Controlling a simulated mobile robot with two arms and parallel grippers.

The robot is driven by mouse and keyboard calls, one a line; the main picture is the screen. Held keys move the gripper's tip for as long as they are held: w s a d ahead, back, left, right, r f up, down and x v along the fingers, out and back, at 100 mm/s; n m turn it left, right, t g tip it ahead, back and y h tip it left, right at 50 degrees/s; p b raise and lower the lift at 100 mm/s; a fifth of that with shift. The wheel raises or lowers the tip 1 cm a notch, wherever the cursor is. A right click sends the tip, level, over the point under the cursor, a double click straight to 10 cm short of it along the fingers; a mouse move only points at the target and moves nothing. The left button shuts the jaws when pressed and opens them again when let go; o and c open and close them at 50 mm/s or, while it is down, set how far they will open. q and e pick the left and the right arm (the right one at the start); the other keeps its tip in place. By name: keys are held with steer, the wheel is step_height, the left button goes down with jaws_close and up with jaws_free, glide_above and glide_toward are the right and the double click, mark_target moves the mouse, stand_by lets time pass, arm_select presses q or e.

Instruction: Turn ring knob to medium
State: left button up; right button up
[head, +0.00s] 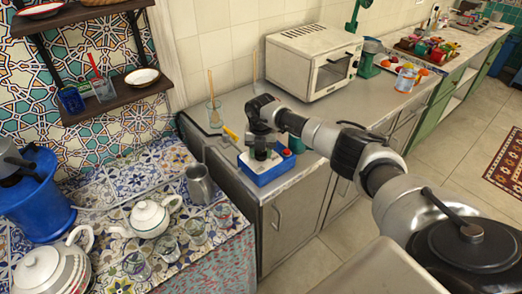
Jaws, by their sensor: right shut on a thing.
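A small blue box (270,173) with a pale top stands at the near edge of the grey counter. My right gripper (261,150) points down onto the top of this box and is shut on the ring knob there. The fingers and wrist hide most of the knob, so its setting cannot be read. A small red part (287,153) shows on the box top, right of the fingers. My left gripper is out of view.
A yellow-handled tool (231,134) and a glass (215,114) lie left of the box. A white toaster oven (314,62) stands behind. A tiled table at lower left holds a teapot (149,218), several glasses and a metal pitcher (199,184).

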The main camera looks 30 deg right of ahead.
mark_target(261, 152)
steer(key=shift+m, duration=0.3)
steer(key=o, duration=0.9)
steer(key=shift+o, duration=0.2)
steer(key=shift+r, duration=0.1)
step_height(261, 152, up, 11)
steer(key=b, duration=0.2)
